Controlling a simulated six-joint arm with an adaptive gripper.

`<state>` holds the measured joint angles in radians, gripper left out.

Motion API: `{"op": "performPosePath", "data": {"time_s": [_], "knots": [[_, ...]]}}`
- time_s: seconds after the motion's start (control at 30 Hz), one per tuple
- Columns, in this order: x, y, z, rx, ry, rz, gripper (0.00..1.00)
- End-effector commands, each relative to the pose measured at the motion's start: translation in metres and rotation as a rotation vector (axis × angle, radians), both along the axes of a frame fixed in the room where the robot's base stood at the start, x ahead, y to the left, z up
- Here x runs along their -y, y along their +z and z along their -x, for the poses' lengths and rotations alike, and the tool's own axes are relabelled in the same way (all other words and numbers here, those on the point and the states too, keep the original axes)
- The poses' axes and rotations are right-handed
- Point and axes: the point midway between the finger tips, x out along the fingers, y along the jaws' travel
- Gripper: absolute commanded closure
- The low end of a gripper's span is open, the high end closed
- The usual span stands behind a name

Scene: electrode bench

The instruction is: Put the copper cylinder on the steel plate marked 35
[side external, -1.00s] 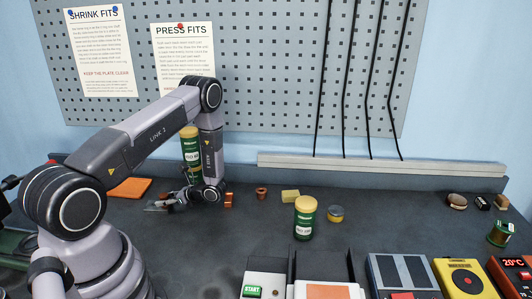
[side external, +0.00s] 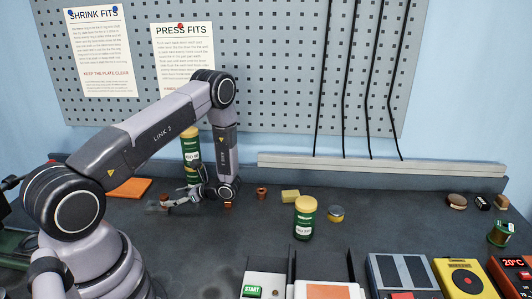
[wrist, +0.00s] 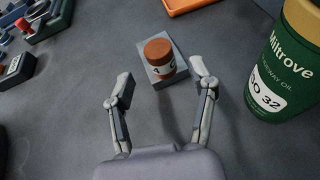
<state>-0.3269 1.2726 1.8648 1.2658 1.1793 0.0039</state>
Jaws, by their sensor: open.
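The copper cylinder (wrist: 158,51) stands upright on a small grey steel plate (wrist: 179,57) in the wrist view. In the side view the cylinder (side external: 163,197) and plate (side external: 155,208) are small, at the left of my gripper. My gripper (wrist: 162,78) is open and empty. Its fingertips are short of the cylinder, one toward each side, and appear apart from it. In the side view my gripper (side external: 176,203) lies low over the bench, pointing left.
A tall green oil can (wrist: 283,65) stands close at the right of my gripper in the wrist view. An orange tray (side external: 130,188) lies behind the plate. Other copper pieces (side external: 228,204) (side external: 261,193) and a second green can (side external: 304,220) are to the right.

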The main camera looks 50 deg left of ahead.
Motion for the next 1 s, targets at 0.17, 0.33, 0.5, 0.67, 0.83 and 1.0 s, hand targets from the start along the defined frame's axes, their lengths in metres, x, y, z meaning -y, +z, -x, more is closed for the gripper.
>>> {"op": "performPosePath", "data": {"time_s": [0.17, 0.33, 0.5, 0.67, 0.83, 1.0], "knots": [[0.03, 0.015, -0.023, 0.004, -0.004, -0.001, 0.43], [0.047, 0.024, -0.035, 0.003, -0.001, -0.001, 0.43], [0.057, 0.042, -0.044, 0.039, 0.018, 0.001, 0.43], [0.075, 0.104, -0.054, 0.212, 0.107, 0.022, 0.43], [0.11, 0.188, -0.048, 0.482, 0.244, 0.087, 0.43], [0.149, 0.258, -0.024, 0.753, 0.37, 0.19, 0.43]]}}
